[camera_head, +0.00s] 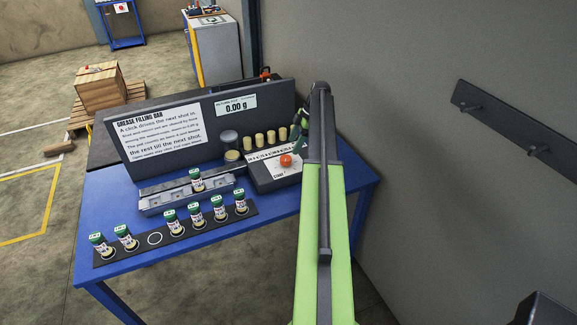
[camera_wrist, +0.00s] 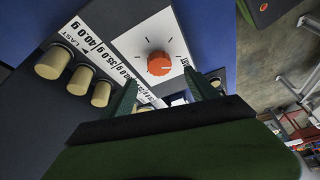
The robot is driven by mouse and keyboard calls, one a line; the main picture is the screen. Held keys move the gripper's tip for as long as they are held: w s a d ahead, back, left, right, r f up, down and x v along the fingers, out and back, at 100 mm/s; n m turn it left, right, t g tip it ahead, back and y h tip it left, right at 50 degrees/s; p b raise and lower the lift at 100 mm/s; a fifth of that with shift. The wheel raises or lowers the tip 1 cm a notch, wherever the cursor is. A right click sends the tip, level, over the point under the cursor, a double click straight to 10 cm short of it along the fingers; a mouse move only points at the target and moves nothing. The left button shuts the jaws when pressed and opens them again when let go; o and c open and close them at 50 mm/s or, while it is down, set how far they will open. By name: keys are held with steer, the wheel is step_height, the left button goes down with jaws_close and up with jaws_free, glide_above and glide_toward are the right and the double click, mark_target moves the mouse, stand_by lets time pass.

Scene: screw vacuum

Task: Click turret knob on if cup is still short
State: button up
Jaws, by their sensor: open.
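The orange turret knob (camera_head: 286,160) sits on the white top face of a grey box on the blue table. In the wrist view the knob (camera_wrist: 160,63) lies just beyond my two fingers, with tick marks around it. My gripper (camera_head: 299,138) is open, its green fingers close to the knob; I see no contact. One green-capped cup (camera_head: 197,181) stands in a grey rail fixture (camera_head: 165,205) left of the box. The display (camera_head: 236,105) reads 0.00 g. The fill level inside the cup cannot be seen.
Several green-capped cups (camera_head: 171,222) stand on a black strip (camera_head: 135,253), with one empty ring (camera_head: 155,239). A row of tan cylinders (camera_wrist: 54,62) borders a gram scale marked LAST. A dark panel (camera_head: 168,150) bears instructions. A grey wall is at right.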

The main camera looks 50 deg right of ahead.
mark_target(287, 158)
steer(key=b+x, duration=0.6)
steer(key=x, duration=0.2)
steer(key=shift+f, duration=0.15)
